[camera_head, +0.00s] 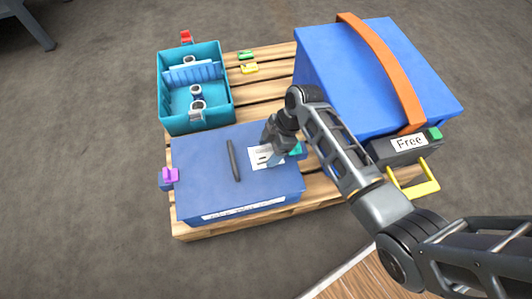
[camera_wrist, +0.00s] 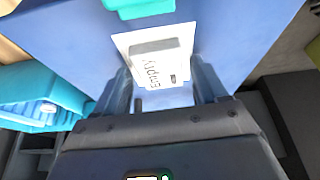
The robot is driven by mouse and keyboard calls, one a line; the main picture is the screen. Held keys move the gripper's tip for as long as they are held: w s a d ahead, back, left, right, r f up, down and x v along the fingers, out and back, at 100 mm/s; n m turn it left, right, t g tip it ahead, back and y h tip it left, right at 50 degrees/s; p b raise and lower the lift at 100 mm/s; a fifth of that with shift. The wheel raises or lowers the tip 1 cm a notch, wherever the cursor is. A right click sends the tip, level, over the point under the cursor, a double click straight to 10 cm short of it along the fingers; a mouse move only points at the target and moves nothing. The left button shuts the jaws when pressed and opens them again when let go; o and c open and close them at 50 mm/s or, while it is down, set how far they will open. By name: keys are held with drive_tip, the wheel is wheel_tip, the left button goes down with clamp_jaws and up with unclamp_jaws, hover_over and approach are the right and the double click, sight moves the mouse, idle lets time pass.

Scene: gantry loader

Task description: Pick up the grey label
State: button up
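A pale label (camera_head: 257,157) with dark markings lies on top of the low blue box (camera_head: 200,180), partly hidden by my gripper (camera_head: 272,150). In the wrist view the label (camera_wrist: 150,62) is whitish, with a grey bar and the word "Empty". My gripper (camera_wrist: 163,75) is open, its two fingers apart on either side of the label's near part. I cannot tell whether the fingertips touch the label or the box. A second label (camera_head: 409,143), reading "Free", is on a dark grey case (camera_head: 378,152) at the right.
A teal crate (camera_head: 195,125) and a tall blue box (camera_head: 330,75) with an orange strap (camera_head: 385,65) share the pallet (camera_head: 265,95).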

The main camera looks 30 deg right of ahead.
sight(269, 152)
drive_tip(key=c, duration=0.9)
drive_tip(key=shift+r+p, duration=4.55)
drive_tip(key=shift+r, duration=2.45)
